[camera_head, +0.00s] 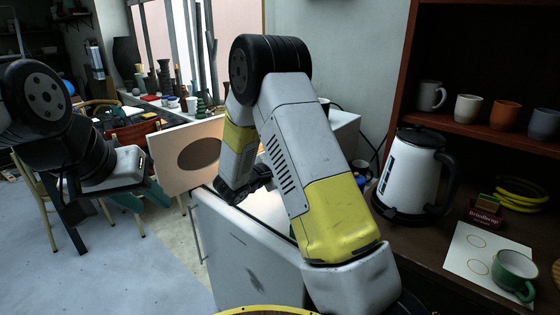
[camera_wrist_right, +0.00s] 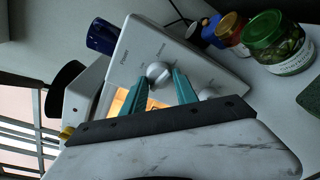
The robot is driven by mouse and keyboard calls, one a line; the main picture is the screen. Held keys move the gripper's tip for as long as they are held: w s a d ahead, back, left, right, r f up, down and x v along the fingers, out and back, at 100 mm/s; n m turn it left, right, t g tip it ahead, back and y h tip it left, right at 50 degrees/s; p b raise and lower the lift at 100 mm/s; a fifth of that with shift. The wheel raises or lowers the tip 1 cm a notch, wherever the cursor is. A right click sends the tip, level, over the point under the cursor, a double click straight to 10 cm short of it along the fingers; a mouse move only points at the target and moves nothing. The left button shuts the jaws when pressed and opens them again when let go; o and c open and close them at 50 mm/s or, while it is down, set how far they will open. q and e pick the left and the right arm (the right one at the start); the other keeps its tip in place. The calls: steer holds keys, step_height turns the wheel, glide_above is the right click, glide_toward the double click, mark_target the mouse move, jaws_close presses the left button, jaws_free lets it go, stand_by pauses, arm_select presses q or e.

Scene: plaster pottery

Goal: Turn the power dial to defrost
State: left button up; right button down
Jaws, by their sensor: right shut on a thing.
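In the right wrist view, a pale appliance panel (camera_wrist_right: 200,68) carries printed labels, one reading "Power". The round white power dial (camera_wrist_right: 158,70) sits on it between the teal fingertips of my right gripper (camera_wrist_right: 161,75), which is shut on it. The dial's exact pointing is too small to read. A second knob (camera_wrist_right: 207,93) is partly behind a finger. In the head view, the white appliance (camera_head: 345,125) is mostly hidden by my right arm, and so are the dial and my right fingers. My left gripper (camera_head: 138,196) is at the left, its teal fingers apart and empty.
A white panel (camera_head: 240,255) stands in front of the appliance. A kettle (camera_head: 408,180), a green cup (camera_head: 513,270) and a printed sheet (camera_head: 470,253) are on the dark counter at right. A green-lidded jar (camera_wrist_right: 278,42) stands beside the appliance.

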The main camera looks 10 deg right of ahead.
steer(key=shift+f+n+g+h, duration=0.1)
steer(key=shift+n+g+h, duration=0.15)
steer(key=shift+n, duration=1.65)
steer(key=shift+n+g+h, duration=0.25)
steer(key=shift+n, duration=1.65)
steer(key=c, duration=1)
jaws_free()
steer(key=shift+o, duration=0.2)
steer(key=shift+a, duration=0.1)
steer(key=v, duration=0.7)
steer(key=shift+s+a, duration=0.2)
steer(key=shift+a, duration=0.1)
